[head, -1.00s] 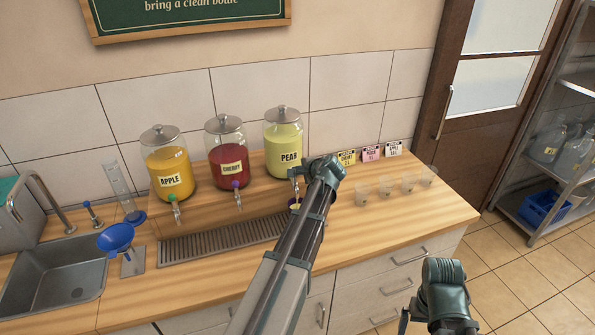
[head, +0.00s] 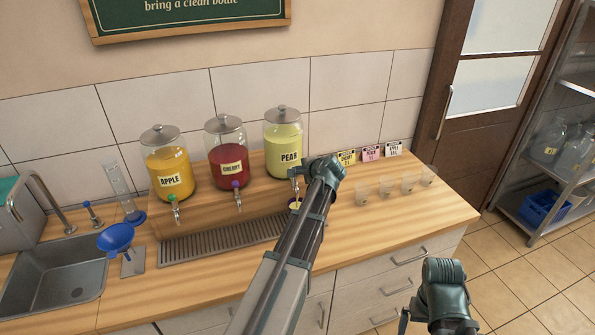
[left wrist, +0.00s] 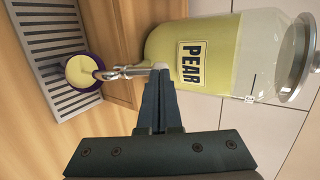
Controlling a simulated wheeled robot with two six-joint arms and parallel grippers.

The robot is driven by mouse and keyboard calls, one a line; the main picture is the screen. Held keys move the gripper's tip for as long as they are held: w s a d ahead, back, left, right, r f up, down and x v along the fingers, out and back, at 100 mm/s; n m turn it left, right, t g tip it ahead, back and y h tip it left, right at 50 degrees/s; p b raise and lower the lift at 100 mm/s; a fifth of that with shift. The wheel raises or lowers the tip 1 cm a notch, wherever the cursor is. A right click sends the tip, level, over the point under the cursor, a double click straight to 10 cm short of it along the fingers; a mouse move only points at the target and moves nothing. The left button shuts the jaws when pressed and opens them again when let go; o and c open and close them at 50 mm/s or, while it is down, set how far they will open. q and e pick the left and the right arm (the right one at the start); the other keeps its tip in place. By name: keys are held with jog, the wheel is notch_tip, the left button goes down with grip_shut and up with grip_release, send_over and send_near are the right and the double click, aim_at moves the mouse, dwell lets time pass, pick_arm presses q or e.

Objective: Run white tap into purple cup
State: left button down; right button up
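The pear jar (head: 283,138) of pale green-yellow juice stands on the wooden step; it fills the upper right of the left wrist view (left wrist: 200,50). Its metal tap (left wrist: 112,73) has a white handle (left wrist: 160,66). A purple-rimmed cup (left wrist: 69,88) is under the spout at the drip tray, with pale yellow juice (left wrist: 80,71) inside. In the head view my arm mostly hides the cup (head: 294,205). My left gripper (left wrist: 160,78) has its fingers together, tips at the white handle; whether they pinch or only touch it is unclear.
Apple (head: 169,166) and cherry (head: 226,150) jars stand left of the pear jar. A drip tray (head: 210,244) runs below them. Several clear cups (head: 408,185) stand right of my left arm. A blue funnel (head: 116,236) and sink (head: 50,280) are at left. The front counter is clear.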

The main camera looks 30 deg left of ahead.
pick_arm(q)
jog(key=shift+r, duration=0.1)
pick_arm(e)
jog(key=shift+r, duration=0.1)
dwell(0.4)
pick_arm(q)
jog(key=shift+r+p, duration=0.7)
jog(key=shift+p, duration=0.1)
pick_arm(e)
jog(key=shift+r, duration=0.7)
pick_arm(q)
jog(key=shift+s+d+r, duration=0.2)
jog(key=shift+s+d, duration=0.1)
jog(key=d+f+p+v, duration=0.1)
jog(key=p+v, duration=0.4)
jog(key=v, duration=0.7)
jog(key=shift+s+d+f, duration=0.35)
jog(key=shift+s+d, duration=0.05)
jog(key=shift+s, duration=0.15)
pick_arm(e)
jog(key=r, duration=0.1)
jog(key=d+r, duration=0.1)
jog(key=r, duration=0.3)
jog(key=shift+d+r, duration=0.1)
jog(key=shift+d, duration=0.15)
